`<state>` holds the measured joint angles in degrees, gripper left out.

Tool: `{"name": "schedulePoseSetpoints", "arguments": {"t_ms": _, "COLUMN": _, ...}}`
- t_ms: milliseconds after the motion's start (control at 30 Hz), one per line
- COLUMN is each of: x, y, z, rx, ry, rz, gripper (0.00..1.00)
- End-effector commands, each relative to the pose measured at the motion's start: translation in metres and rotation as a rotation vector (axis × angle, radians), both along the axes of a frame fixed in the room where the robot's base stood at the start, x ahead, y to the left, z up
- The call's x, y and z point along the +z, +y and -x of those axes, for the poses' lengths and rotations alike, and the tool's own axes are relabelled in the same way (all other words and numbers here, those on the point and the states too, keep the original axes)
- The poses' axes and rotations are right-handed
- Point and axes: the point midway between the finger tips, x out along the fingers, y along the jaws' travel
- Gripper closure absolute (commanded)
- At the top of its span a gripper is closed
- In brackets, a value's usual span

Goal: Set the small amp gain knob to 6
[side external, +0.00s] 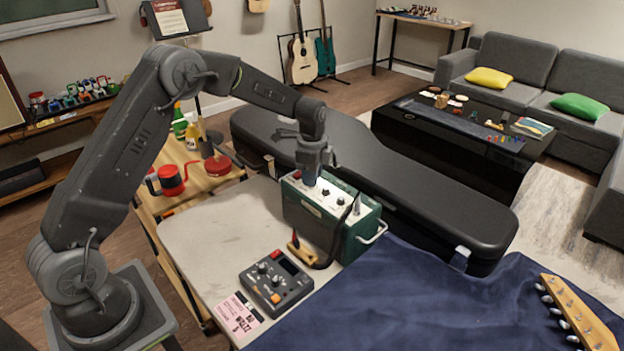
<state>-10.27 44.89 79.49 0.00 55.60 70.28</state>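The small amp (318,228) is a dark green box with a light top panel, standing upright on the pale worktable. Its top panel (329,197) carries several dark knobs and a pale plug near the right end. My gripper (310,180) points down at the left part of this panel, with its fingertips at or just above it. The fingers hide what is under them, and I cannot tell whether they touch a knob. Which knob is the gain knob, and its setting, are too small to read.
A grey pedal (276,283) with knobs and a pink card (237,315) lie on the pale table (210,240). A black guitar case (420,185) is behind the amp. A blue cloth (420,300) and a headstock (580,315) are at right. A red-lidded tin (218,166) stands left.

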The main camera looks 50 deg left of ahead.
Motion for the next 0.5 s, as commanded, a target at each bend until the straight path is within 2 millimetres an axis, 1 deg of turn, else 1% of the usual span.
{"name": "schedulePoseSetpoints", "arguments": {"t_ms": 500, "x": -0.0100, "y": 0.0000, "z": 0.0002, "rx": 0.000, "ry": 0.001, "rz": 0.000, "gripper": 0.71}}
